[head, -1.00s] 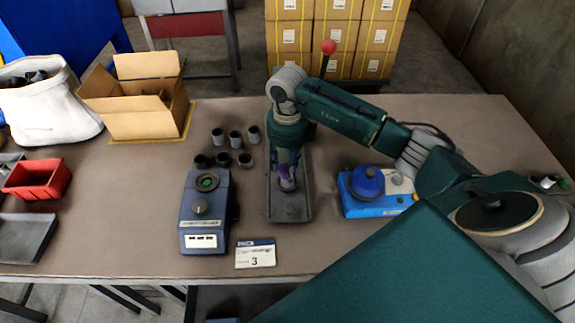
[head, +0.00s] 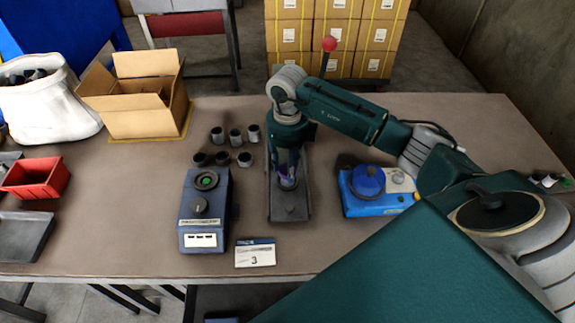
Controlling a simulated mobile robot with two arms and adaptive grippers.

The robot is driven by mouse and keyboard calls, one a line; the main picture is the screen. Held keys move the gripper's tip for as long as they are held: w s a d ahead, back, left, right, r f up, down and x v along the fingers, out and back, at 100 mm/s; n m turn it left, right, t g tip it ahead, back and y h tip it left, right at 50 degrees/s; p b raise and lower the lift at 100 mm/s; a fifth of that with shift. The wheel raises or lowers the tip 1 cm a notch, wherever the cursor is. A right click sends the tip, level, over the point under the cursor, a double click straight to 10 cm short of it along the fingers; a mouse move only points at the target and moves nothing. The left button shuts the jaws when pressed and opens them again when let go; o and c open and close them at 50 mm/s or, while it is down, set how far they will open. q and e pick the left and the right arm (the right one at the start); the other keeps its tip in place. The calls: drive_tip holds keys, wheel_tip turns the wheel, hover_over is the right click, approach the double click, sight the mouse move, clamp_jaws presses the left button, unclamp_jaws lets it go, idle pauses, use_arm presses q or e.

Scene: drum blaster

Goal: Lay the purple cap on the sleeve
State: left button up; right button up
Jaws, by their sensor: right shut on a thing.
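My right gripper (head: 288,172) points down over the grey press base (head: 289,208) in the middle of the table. It is shut on the purple cap (head: 286,168), of which only a small purple patch shows between the fingers. A grey sleeve (head: 288,184) stands on the press base right under the fingertips. Whether the cap touches the sleeve cannot be told from here. My left gripper is not in view.
A blue-grey device (head: 204,212) stands left of the press, with several grey sleeves (head: 235,136) behind it. A blue machine (head: 373,190) stands to the right. A red-knobbed lever (head: 328,45) rises behind my arm. A card (head: 255,253) lies in front.

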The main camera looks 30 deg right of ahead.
drive_tip(key=o, duration=1.3)
drive_tip(key=shift+r, duration=0.1)
drive_tip(key=shift+r+p, duration=1.95)
drive_tip(key=shift+r, duration=1)
